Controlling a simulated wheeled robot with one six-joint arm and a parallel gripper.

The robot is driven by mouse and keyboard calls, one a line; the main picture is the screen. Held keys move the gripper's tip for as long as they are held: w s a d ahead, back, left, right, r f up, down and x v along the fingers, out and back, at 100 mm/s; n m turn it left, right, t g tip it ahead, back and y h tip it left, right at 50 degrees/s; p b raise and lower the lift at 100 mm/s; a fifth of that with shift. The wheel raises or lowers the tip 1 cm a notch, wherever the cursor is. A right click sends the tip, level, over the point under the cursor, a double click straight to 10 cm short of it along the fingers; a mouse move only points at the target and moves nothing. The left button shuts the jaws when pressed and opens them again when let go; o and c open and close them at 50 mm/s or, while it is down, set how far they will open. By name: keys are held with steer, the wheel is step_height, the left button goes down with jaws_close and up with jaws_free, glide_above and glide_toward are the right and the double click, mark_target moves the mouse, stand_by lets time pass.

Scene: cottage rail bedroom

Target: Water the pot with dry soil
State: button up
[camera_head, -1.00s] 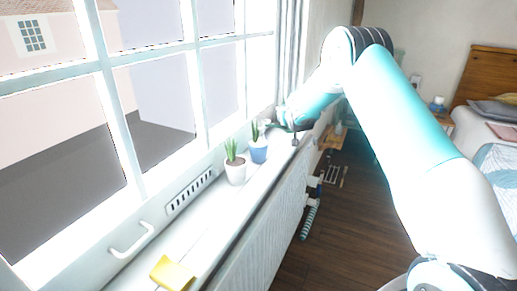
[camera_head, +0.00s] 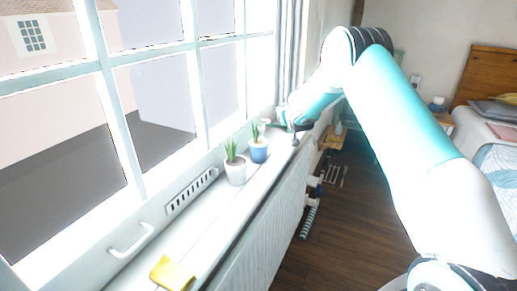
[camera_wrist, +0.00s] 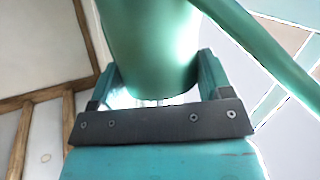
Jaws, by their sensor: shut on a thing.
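A white pot (camera_head: 235,173) with a spiky green plant stands upright on the window sill. A blue pot (camera_head: 258,151) with a similar plant stands just beyond it. The soil in both is too small to judge as dry or wet. My gripper (camera_wrist: 157,85) is shut on a green vessel (camera_wrist: 150,45), which looks like a watering can, with a long green spout or handle (camera_wrist: 262,50) reaching to the right. Its top is out of frame. In the head view my gripper is at the far end of the sill, beyond the blue pot, and partly hidden by my arm.
A yellow cloth or sponge (camera_head: 172,274) lies on the near sill (camera_head: 196,240). A window handle (camera_head: 132,241) and a vent (camera_head: 192,190) are beside it. A radiator (camera_head: 262,240) runs below the sill. A bed (camera_head: 495,150) stands at the right; dark floor lies between.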

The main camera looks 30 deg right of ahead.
steer(key=shift+s+a+r+n+t+h+b, duration=0.15)
steer(key=shift+r+n+t+h+b, duration=0.15)
steer(key=shift+r+b, duration=0.4)
steer(key=shift+a+r+n+t+h+b, duration=0.1)
steer(key=shift+r+n+t+h+b, duration=0.15)
steer(key=shift+r+b, duration=0.35)
stand_by(2.4)
steer(key=shift+f, duration=0.15)
steer(key=shift+d+f+m+g+y, duration=0.15)
steer(key=shift+f+m+g+y, duration=0.15)
steer(key=shift+f, duration=0.2)
steer(key=shift+d+f+m+g+y, duration=0.15)
steer(key=shift+f+m, duration=0.1)
steer(key=shift+f, duration=0.25)
steer(key=shift+d+f+m+g+y+p, duration=0.1)
steer(key=shift+f+m+g+y+p, duration=0.35)
steer(key=shift+f, duration=0.75)
steer(key=shift+f+m+g+y, duration=0.45)
steer(key=shift+f+m+g, duration=0.1)
steer(key=shift+f, duration=0.2)
